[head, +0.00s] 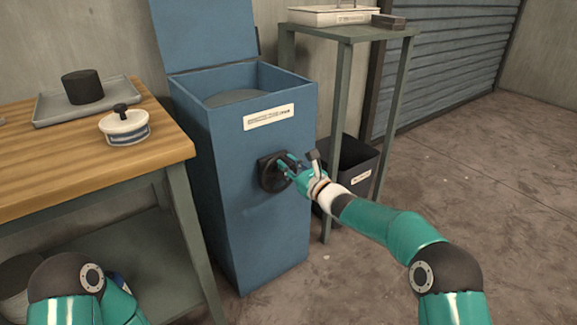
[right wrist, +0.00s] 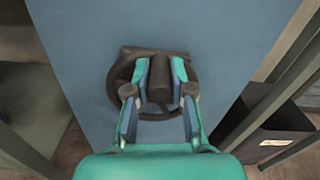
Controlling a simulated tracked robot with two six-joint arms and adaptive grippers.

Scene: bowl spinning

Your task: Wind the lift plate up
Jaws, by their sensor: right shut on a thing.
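A tall blue box (head: 238,215) stands in the middle of the head view with its lid raised. Inside its open top is a grey lift plate (head: 235,97), below the rim. A black handwheel (head: 268,173) is on the box's front face, and it also shows in the right wrist view (right wrist: 150,114). My right gripper (head: 287,170) is at the wheel. In the right wrist view its fingers (right wrist: 160,80) are shut on the wheel's dark crank knob (right wrist: 160,78). Of my left arm, only links show at the lower left; its gripper is not visible.
A wooden table (head: 75,165) at the left bears a grey tray (head: 100,98) with a black cylinder (head: 82,87) and a lidded white pot (head: 124,126). A grey stand (head: 350,32) and a black bin (head: 355,160) are right of the box. Open floor lies further right.

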